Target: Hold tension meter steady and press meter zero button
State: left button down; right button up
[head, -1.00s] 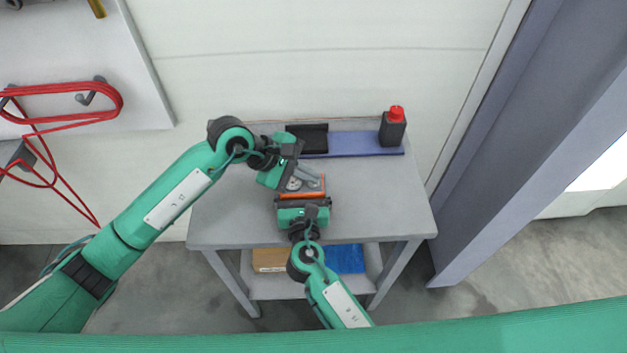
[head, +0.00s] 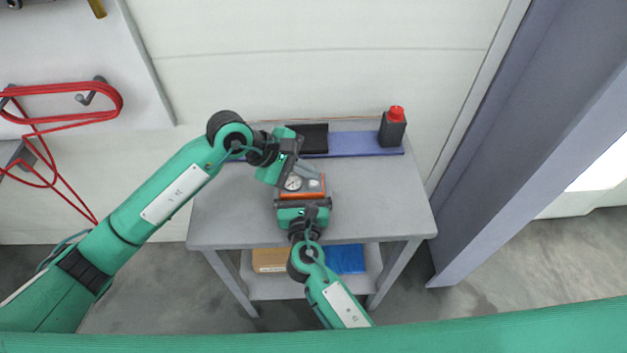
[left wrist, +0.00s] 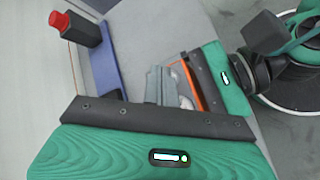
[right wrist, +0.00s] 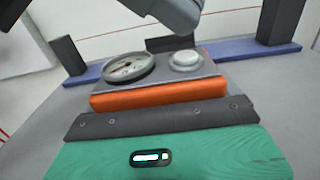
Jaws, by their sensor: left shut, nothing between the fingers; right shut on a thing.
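The tension meter (head: 303,187) is a grey box with an orange band, a round dial (right wrist: 130,67) and a pale round button (right wrist: 185,60) on its top face. My right gripper (head: 303,201) is shut on the meter's near side and holds it over the table. My left gripper (head: 308,170) is shut and empty. Its grey fingertips show at the top of the right wrist view (right wrist: 180,12), above and apart from the button. In the left wrist view the meter (left wrist: 186,84) is partly hidden behind those fingers.
A blue strip (head: 365,144) along the back of the grey table (head: 385,195) carries a black holder (head: 313,139) and a dark bottle with a red cap (head: 393,127). The table's right side is clear. A grey-blue column (head: 500,150) stands to the right.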

pick_arm(q)
jog(key=shift+r, duration=0.1)
jog(key=shift+r, duration=2.4)
pick_arm(e)
jog(key=o, duration=1)
jog(key=shift+c, duration=0.2)
